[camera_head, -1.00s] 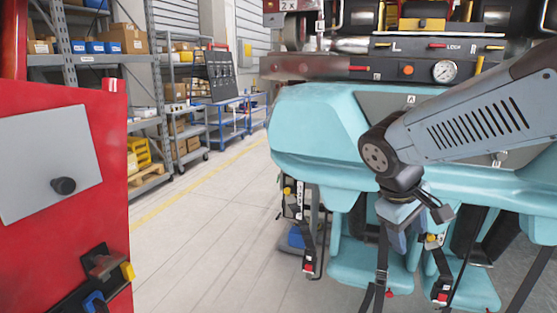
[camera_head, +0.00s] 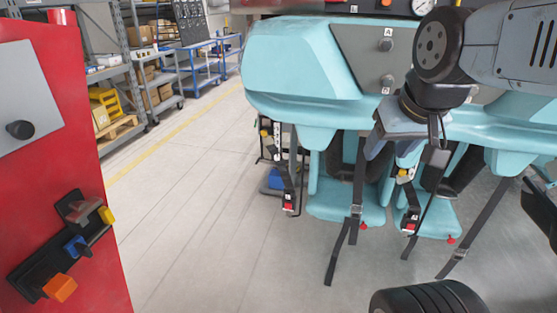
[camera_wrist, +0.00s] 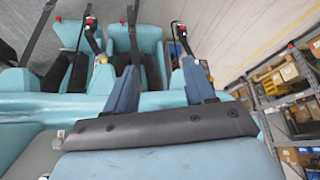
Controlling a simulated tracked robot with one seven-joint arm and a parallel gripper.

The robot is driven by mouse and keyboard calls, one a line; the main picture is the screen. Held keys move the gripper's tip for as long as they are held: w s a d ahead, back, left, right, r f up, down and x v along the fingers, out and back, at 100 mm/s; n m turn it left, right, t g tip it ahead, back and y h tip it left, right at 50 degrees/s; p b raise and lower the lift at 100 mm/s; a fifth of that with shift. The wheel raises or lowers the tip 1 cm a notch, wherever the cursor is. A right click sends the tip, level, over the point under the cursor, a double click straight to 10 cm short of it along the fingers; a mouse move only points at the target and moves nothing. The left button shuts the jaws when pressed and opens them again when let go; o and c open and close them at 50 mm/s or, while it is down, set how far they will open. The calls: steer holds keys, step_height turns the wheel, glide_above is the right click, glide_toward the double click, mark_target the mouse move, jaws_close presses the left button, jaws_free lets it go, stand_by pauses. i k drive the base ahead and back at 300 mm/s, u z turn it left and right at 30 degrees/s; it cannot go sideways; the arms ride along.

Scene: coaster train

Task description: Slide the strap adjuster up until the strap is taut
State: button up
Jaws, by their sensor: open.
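A dark strap (camera_head: 360,180) hangs down in front of a light-blue seat, with a small metal adjuster (camera_head: 355,210) partway along and its loose end below. A second strap (camera_head: 484,215) hangs slanted at the right, with its own adjuster (camera_head: 459,254). I cannot tell which one the task means. My gripper (camera_head: 393,150) is above the seats, close to the upper part of the first strap. In the wrist view my gripper (camera_wrist: 160,66) has its two blue fingers well apart, with nothing held between them; a strap (camera_wrist: 132,40) shows beyond the left finger.
The light-blue car body (camera_head: 300,65) and its seats (camera_head: 345,203) lie around my gripper. Red-button buckles (camera_head: 288,204) hang beside the seats. A red cabinet (camera_head: 55,150) with a tool rack stands at left. Shelves are behind. The grey floor between is clear.

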mark_target(402, 172)
steer(key=u, duration=1.05)
steer(key=k, duration=1.35)
steer(key=z, duration=1.2)
steer(key=i, duration=1)
